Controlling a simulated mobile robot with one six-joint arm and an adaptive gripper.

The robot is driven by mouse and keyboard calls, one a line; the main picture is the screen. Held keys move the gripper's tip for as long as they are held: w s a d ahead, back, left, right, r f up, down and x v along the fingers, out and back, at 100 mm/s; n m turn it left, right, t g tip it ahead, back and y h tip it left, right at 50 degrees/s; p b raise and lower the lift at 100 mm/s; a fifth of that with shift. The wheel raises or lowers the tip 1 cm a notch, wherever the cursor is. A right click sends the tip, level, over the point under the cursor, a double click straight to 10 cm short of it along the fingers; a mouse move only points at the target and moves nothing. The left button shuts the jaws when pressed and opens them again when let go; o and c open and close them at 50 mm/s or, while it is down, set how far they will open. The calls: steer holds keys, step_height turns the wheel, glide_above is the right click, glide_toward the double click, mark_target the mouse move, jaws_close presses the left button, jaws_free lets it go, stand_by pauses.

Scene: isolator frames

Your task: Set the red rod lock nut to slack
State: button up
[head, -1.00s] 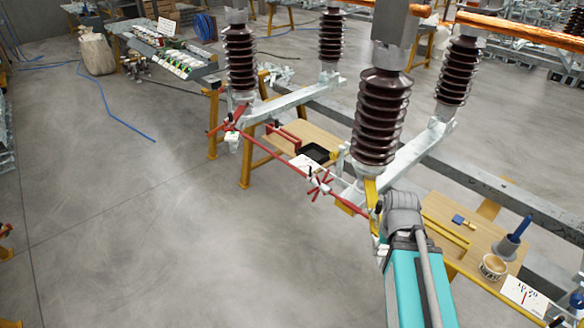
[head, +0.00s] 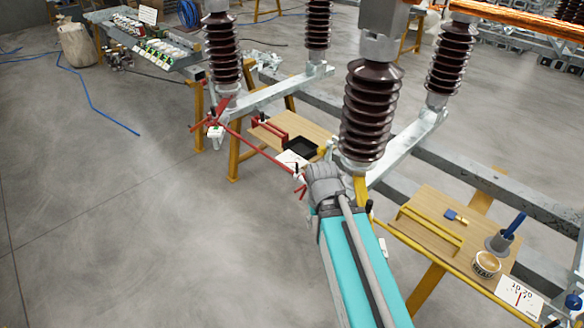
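The red rod (head: 262,153) runs from a red spoked piece (head: 215,124) under the left insulator down to the right, towards my wrist. A red spoked hub (head: 302,191) on the rod shows only partly, with a few spoke tips beside my wrist. I cannot make out the lock nut itself or its setting. My teal arm comes up from the bottom, and its grey end (head: 322,182) covers the right part of the rod. The fingers of my gripper are hidden, and I cannot tell whether they touch anything.
Brown ribbed insulators (head: 366,112) stand on grey steel beams (head: 400,153) above the rod. A wooden bench (head: 308,132) with a black tray (head: 300,147) lies behind it. Another bench (head: 437,207) at right holds a tape roll (head: 487,263) and a dial card (head: 520,297).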

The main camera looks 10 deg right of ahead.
steer(key=shift+d, duration=0.1)
step_height(320, 180, up, 9)
steer(key=n+p, duration=0.5)
steer(key=p, duration=0.4)
glide_above(297, 173)
steer(key=shift+w+d+r, duration=0.1)
steer(key=shift+w, duration=0.3)
step_height(297, 173, down, 14)
steer(key=b, duration=1.3)
steer(key=shift+r+b, duration=0.1)
steer(key=shift+b, duration=0.2)
